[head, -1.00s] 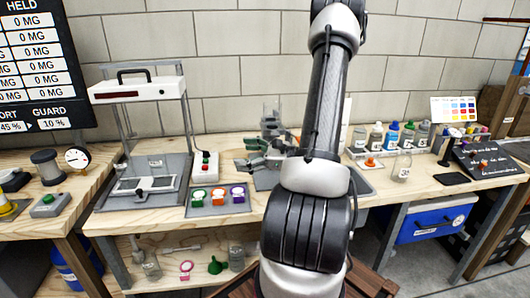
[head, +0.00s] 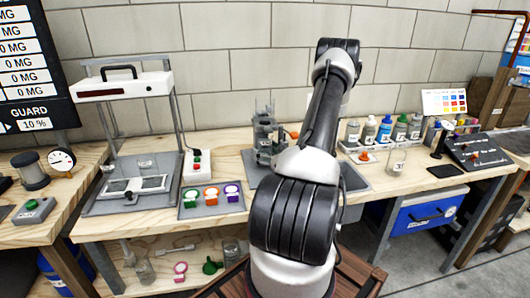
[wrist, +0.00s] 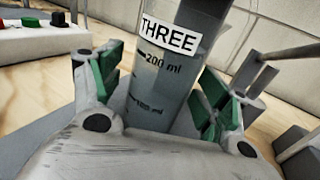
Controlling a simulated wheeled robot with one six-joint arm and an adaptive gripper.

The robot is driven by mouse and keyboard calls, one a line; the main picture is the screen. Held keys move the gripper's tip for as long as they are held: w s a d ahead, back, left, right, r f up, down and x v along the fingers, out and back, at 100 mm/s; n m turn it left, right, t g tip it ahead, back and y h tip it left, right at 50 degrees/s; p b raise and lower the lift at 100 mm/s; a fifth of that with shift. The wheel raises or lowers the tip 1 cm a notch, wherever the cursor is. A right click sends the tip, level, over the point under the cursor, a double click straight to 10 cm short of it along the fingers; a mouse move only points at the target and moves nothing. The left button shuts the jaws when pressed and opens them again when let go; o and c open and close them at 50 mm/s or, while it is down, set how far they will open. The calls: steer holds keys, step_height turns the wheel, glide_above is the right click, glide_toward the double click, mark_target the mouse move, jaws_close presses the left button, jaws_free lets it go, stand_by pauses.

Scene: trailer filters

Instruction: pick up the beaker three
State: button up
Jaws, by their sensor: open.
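Beaker three (wrist: 165,75) fills the middle of the wrist view. It is a grey see-through vessel with a white THREE label and marks at 200 ml and 100 ml. My gripper (wrist: 160,92) is open, with one green-padded finger on each side of the beaker. I cannot tell whether either pad touches the glass. The beaker's foot is hidden behind my gripper body. In the head view a grey cluster (head: 265,140) stands on the bench to the left of my arm; I cannot clearly separate gripper from beaker there.
A button box (head: 197,166) and a tray of coloured lids (head: 211,201) are at the left, beside a framed balance (head: 125,192). Several bottles (head: 385,130) and another glass beaker (head: 397,161) stand at the right. A brick wall (head: 220,50) closes the back.

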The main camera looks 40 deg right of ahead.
steer(key=shift+w, duration=0.2)
steer(key=c, duration=1.3)
steer(key=shift+c, duration=0.2)
steer(key=shift+r, duration=0.25)
